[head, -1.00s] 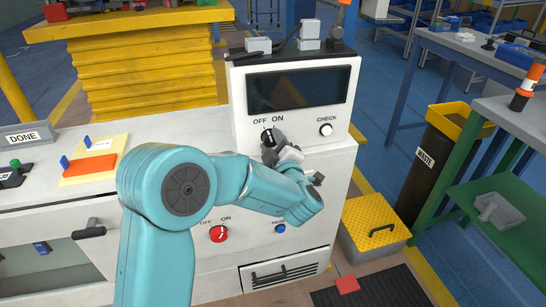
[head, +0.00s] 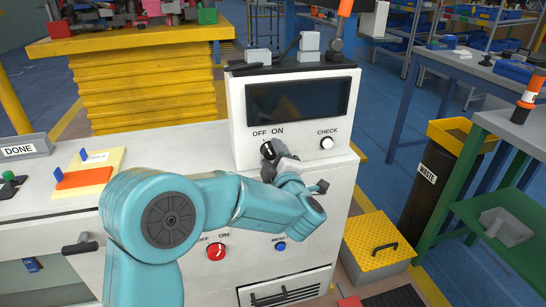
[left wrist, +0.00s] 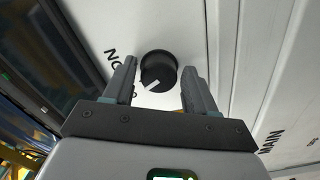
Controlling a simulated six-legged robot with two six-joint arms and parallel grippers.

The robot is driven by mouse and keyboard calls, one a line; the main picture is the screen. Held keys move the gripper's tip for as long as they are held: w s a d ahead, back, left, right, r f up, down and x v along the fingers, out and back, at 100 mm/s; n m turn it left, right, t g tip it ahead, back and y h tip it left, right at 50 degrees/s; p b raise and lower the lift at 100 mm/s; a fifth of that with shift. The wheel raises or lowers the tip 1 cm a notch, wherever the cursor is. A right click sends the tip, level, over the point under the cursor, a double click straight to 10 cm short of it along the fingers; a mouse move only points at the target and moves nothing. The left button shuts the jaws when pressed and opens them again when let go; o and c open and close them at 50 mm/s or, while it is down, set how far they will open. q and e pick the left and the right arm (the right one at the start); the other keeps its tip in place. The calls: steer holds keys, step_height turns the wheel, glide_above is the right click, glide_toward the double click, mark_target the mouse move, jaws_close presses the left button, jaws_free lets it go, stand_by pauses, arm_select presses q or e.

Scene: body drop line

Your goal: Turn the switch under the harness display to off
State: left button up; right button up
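The switch is a black round knob (head: 266,149) with a white pointer line, under the dark harness display (head: 297,97) on a white cabinet. OFF and ON are printed above it. My left gripper (head: 272,154) is at the knob, partly covering it in the head view. In the left wrist view the knob (left wrist: 158,68) sits between the two open fingers of my left gripper (left wrist: 160,84), with narrow gaps at both sides. The pointer slants to the lower left there, toward lettering partly hidden by a finger. My right gripper is not in view.
A white CHECK button (head: 327,143) is right of the knob. Lower down are a red OFF/ON switch (head: 216,252) and a blue button (head: 281,246), below my left arm. A yellow-lidded box (head: 377,239) and a black waste bin (head: 431,180) stand at the right.

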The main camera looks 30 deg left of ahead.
arm_select(q)
steer(key=shift+o, duration=0.3)
steer(key=v, duration=1.6)
steer(key=shift+d+p, duration=0.15)
steer(key=shift+p, duration=0.3)
steer(key=shift+s, duration=0.1)
